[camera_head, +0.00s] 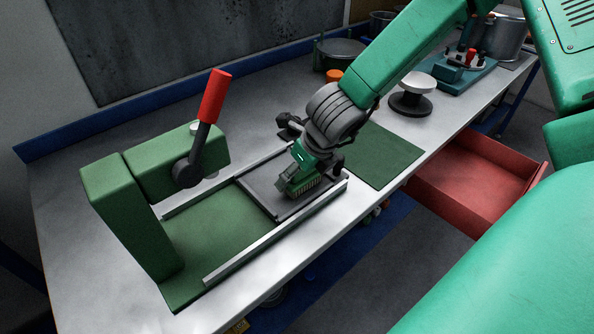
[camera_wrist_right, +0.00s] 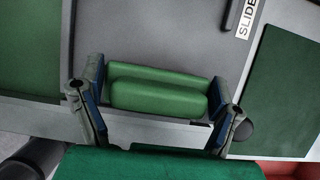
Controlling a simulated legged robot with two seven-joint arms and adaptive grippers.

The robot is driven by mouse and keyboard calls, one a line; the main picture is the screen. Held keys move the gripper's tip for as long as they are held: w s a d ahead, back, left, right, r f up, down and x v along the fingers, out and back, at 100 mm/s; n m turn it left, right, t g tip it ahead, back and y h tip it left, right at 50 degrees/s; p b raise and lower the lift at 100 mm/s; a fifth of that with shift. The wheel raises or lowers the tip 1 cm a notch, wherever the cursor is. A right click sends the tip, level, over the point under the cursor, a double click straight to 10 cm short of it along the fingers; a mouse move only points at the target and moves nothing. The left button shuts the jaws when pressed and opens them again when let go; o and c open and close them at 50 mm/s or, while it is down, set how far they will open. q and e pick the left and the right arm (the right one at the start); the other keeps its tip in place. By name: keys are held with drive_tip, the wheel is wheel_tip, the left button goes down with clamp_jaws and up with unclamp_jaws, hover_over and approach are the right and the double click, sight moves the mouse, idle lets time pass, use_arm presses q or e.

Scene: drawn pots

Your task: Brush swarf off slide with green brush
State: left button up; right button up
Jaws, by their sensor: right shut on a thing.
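The slide (camera_head: 262,195) is a dark grey plate lying between two light rails on the green machine base. It also shows in the right wrist view (camera_wrist_right: 150,35), with a "SLIDE" label at its upper right. My right gripper (camera_head: 312,168) is over the slide and is shut on the green brush (camera_head: 299,183). The brush's bristles point down at the slide's near right part; whether they touch I cannot tell. In the right wrist view the brush's green handle (camera_wrist_right: 160,90) lies between the two fingers (camera_wrist_right: 155,100). No swarf can be made out. My left gripper is not in view.
A green press (camera_head: 150,175) with a red-handled lever (camera_head: 214,96) stands at the slide's left. A green mat (camera_head: 375,155) lies right of the slide. A black stand with a white top (camera_head: 418,82) is beyond it. An open red drawer (camera_head: 478,178) juts out at the right.

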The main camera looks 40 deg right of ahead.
sight(286, 164)
drive_tip(key=shift+d+p, duration=0.3)
drive_tip(key=shift+d, duration=0.55)
drive_tip(key=shift+w+a+f+p, duration=0.1)
drive_tip(key=shift+w+p, duration=0.25)
drive_tip(key=shift+w, duration=0.65)
drive_tip(key=shift+w+a+f+p, duration=0.1)
drive_tip(key=shift+w+p, duration=0.2)
drive_tip(key=shift+w, duration=0.7)
drive_tip(key=shift+w+r+p, duration=0.1)
drive_tip(key=shift+w+p, duration=0.5)
drive_tip(key=shift+w, duration=0.4)
drive_tip(key=shift+w+a+r+p, duration=0.1)
drive_tip(key=shift+w+r+p, duration=0.1)
drive_tip(key=shift+w+p, duration=0.8)
drive_tip(key=c, duration=0.4)
drive_tip(key=shift+s+f+b, duration=0.15)
drive_tip(key=shift+s+b, duration=0.35)
drive_tip(key=shift+b, duration=0.3)
drive_tip(key=shift+s+b, duration=0.3)
drive_tip(key=shift+s, duration=1.05)
drive_tip(key=shift+s+d+b, duration=0.2)
drive_tip(key=shift+s+b, duration=0.1)
drive_tip(key=shift+s, duration=0.35)
drive_tip(key=shift+s+b, duration=0.35)
drive_tip(key=shift+s, duration=1.1)
drive_tip(key=shift+c, duration=0.2)
